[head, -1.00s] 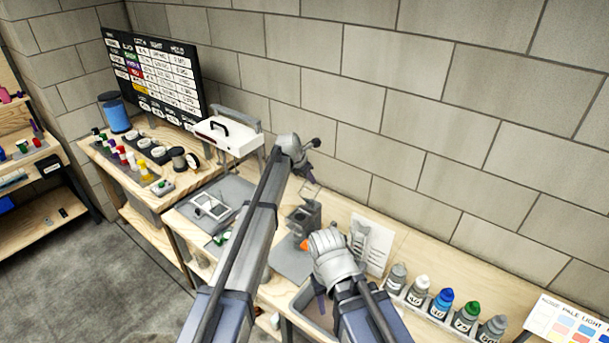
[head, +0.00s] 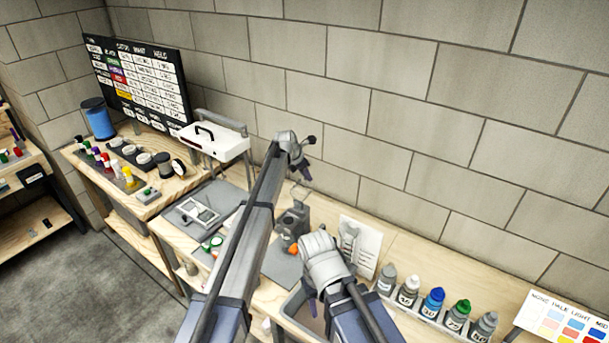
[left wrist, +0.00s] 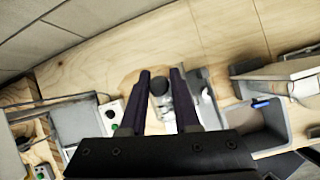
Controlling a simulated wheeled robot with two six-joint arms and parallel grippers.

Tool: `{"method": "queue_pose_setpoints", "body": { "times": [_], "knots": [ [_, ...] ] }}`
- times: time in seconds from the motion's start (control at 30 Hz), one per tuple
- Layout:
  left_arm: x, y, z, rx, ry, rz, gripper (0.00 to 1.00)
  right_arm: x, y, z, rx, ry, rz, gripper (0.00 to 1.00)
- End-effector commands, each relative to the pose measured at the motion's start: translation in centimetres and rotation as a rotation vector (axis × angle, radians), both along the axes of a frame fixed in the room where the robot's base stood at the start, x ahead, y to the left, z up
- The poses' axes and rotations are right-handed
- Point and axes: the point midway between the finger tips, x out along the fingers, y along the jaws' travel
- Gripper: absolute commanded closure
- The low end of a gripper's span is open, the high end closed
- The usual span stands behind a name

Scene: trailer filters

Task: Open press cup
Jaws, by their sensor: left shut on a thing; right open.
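The grey press (head: 292,222) stands on the workbench in the middle of the head view, with a thin frame-like part rising above it and an orange piece near its base. My left gripper (head: 306,176) is above it, its dark fingers pointing down. In the left wrist view its fingers (left wrist: 160,75) are shut on a dark round knob (left wrist: 159,86) on a grey cylindrical part, seemingly of the press. Whether the press cup is open is not clear. My right gripper (head: 312,304) hangs low in front of the press, mostly hidden behind its own wrist; it is open.
Several capped bottles (head: 434,301) stand in a rack to the right. A printed card (head: 359,247) leans behind my right wrist. A grey bin (left wrist: 262,128) shows in the left wrist view. The brick wall is close behind.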

Motion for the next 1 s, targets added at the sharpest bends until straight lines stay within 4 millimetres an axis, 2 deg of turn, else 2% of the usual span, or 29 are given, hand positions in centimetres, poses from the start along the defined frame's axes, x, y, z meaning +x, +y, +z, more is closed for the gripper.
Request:
{"method": "queue_pose_setpoints", "body": {
  "times": [0.23,0.27,0.47,0.77,1.0],
  "knots": [
    [0.4,-0.1,0.1,-0.002,-0.01,0.001,1.0,0.0,0.0,0.0,0.0,0.0,0.0,0.5],
    [0.4,-0.1,0.1,-0.002,-0.01,0.001,0.66,0.0,0.0,0.0,0.0,0.0,0.0,0.5],
    [0.3,0.0,0.1,-0.002,-0.007,0.002,0.44,0.0,0.0,0.0,0.0,0.0,0.0,0.5],
    [0.1,0.0,0.2,-0.001,-0.005,0.001,0.44,0.0,0.0,0.1,0.0,0.0,0.0,0.5],
    [-0.5,0.4,1.6,0.0,-0.005,0.002,0.44,0.0,0.0,1.5,0.0,0.0,0.0,0.5]
  ]
}}
